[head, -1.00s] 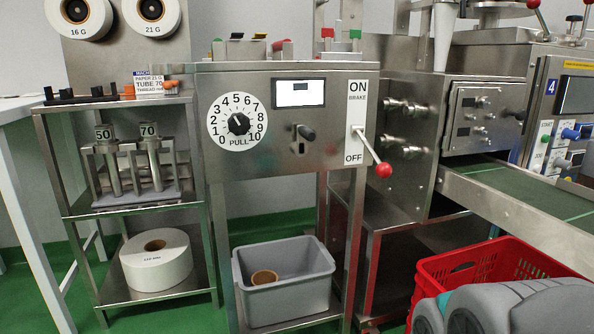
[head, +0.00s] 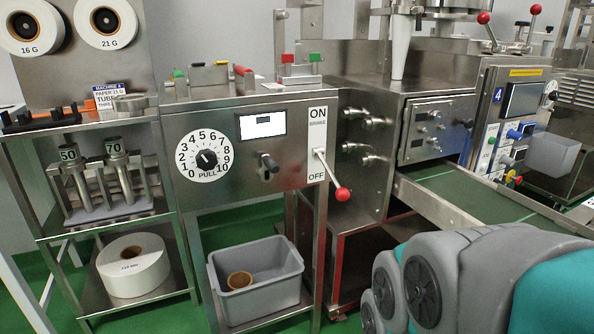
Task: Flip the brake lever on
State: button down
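The brake lever (head: 331,175) is a metal rod with a red ball knob (head: 342,194). It sticks out from a white plate (head: 317,143) marked ON at the top, BRAKE below that, and OFF at the bottom. The rod slants down to the right, its knob level with or below the OFF mark. The plate is on the right end of a steel control box (head: 223,180). My gripper is not in view; only grey and teal parts of my arm show at the lower right, apart from the lever.
The box also carries a PULL dial (head: 205,156), a small screen (head: 262,126) and a black-tipped knob (head: 270,162). A grey bin (head: 257,292) stands beneath. A conveyor (head: 450,203) juts out at the right. Shelves with a paper roll (head: 133,265) stand left.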

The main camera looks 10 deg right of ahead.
aim_at(343, 194)
jog(key=k+j, duration=0.1)
jog(key=j, duration=0.25)
jog(key=k+j, duration=0.15)
jog(key=j, duration=0.25)
jog(key=k+j+z, duration=0.1)
jog(key=j, duration=0.25)
jog(key=u, duration=0.15)
jog(key=z, duration=0.15)
